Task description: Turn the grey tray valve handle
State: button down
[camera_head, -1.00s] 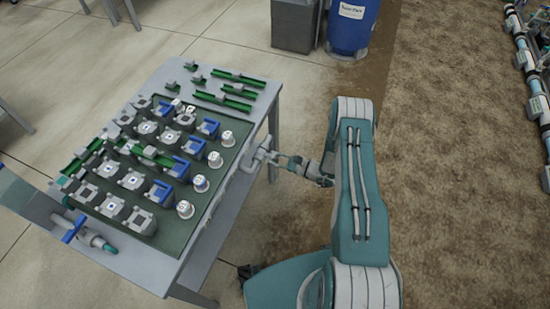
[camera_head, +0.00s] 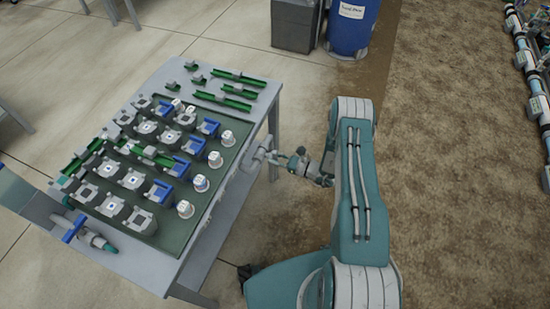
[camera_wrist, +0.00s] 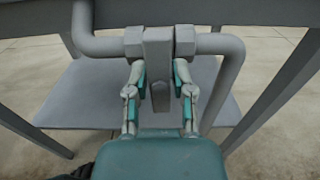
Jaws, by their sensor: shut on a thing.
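The grey valve handle (camera_wrist: 158,50) is a flat bar hanging down from the valve, between two hex fittings, in the middle of the wrist view. My gripper (camera_wrist: 160,80) has one teal-padded finger on each side of the bar's lower part and is shut on it. The grey pipe (camera_wrist: 222,45) runs from both sides of the valve and bends at the table edge. In the head view my gripper (camera_head: 282,160) is at the valve, on the right side of the table; the fingertips are too small there to make out.
The table (camera_head: 150,262) carries a dark green tray (camera_head: 185,232) with several grey and blue blocks, white-capped parts and green rails. A lower shelf (camera_wrist: 75,95) and table legs (camera_wrist: 275,90) lie behind the handle. A blue barrel (camera_head: 350,32) and grey bin (camera_head: 294,25) stand beyond.

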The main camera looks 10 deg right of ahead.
jog(key=shift+f, duration=0.15)
jog(key=c, duration=0.6)
grip_release()
jog(key=shift+o, duration=0.2)
jog(key=v, duration=1.2)
jog(key=shift+w, duration=0.1)
